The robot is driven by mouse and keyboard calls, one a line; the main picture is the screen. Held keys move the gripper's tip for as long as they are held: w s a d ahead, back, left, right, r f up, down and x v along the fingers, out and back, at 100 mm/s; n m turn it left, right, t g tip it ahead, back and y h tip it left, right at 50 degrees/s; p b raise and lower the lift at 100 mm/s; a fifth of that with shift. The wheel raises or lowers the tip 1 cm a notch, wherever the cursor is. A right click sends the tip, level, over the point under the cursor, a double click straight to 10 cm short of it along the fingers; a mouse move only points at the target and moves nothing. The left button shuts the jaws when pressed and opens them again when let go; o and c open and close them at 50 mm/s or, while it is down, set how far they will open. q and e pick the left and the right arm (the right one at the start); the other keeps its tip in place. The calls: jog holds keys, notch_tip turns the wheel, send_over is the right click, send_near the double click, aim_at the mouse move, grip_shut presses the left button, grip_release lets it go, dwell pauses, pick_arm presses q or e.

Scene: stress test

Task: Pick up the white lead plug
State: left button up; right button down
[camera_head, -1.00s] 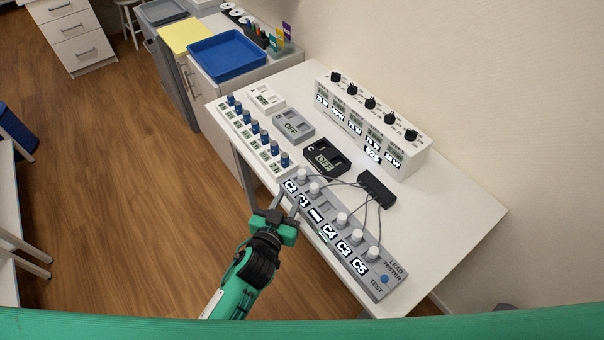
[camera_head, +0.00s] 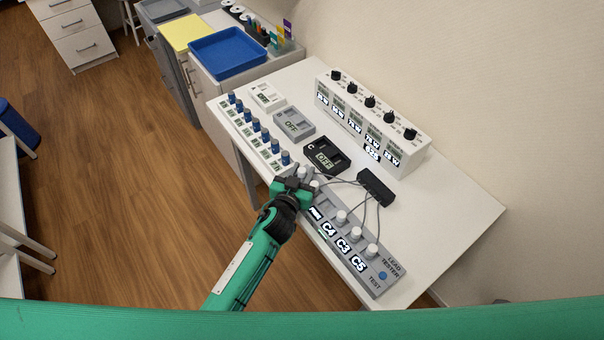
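The grey lead tester (camera_head: 388,263) lies along the near edge of the white table. Several white lead plugs stand on it, some with thin grey cables. One white plug (camera_head: 302,171) is at its far left end, and others, such as the white plug (camera_head: 341,216), stand further right. My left gripper (camera_head: 305,180) is over the tester's left end, at the two leftmost plugs. Its hand hides the C2 and C1 labels and part of the plugs. I cannot tell whether its fingers are closed on a plug. My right gripper is not in view.
A black cable block (camera_head: 376,187) lies behind the tester. A black OFF box (camera_head: 327,155), a grey OFF box (camera_head: 294,125) and a row of blue knobs (camera_head: 265,135) are close to the left. A white knob unit (camera_head: 390,140) stands behind. The table's right side (camera_head: 450,220) is clear.

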pick_arm(q)
grip_shut()
